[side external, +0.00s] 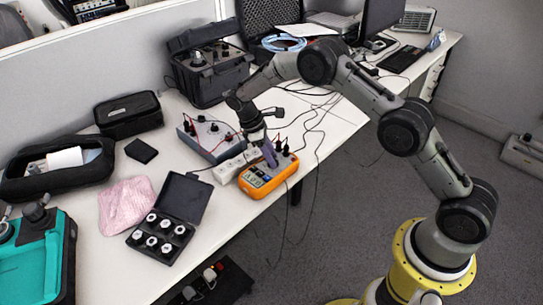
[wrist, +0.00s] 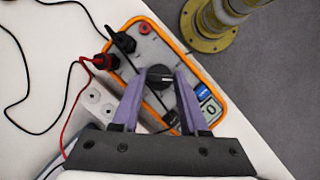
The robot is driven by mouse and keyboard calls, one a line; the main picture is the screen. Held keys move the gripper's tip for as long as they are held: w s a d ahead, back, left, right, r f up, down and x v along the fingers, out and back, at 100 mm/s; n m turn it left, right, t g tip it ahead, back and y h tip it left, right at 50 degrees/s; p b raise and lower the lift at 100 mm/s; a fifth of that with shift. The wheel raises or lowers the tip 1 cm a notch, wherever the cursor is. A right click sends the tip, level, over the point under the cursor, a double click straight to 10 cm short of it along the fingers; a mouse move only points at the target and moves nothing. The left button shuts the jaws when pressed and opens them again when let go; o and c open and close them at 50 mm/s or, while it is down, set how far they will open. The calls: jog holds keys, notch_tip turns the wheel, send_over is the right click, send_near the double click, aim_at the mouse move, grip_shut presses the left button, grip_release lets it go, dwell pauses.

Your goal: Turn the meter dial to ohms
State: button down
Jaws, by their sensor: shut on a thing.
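The orange and grey meter (side external: 262,184) lies near the front edge of the white table in the side view. It also shows in the wrist view (wrist: 140,58), with leads plugged into its end. The round black dial (wrist: 159,77) sits in the middle of the meter's face. My gripper (wrist: 161,76) points down at the meter, with its purple fingers on either side of the dial, shut on it. In the side view my gripper (side external: 270,160) hides the dial.
A white power strip (side external: 233,166) lies beside the meter. A grey box with leads (side external: 207,137) stands behind it. A black case of round pieces (side external: 172,218) lies open to the left, with a pink cloth (side external: 124,203). Loose cables run across the table and over its edge.

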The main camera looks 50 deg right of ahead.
dwell(0.4)
jog(key=shift+c, duration=2.1)
grip_release()
jog(key=shift+r, duration=0.1)
jog(key=v, duration=1.3)
jog(key=shift+w+r, duration=0.15)
jog(key=shift+r, duration=0.15)
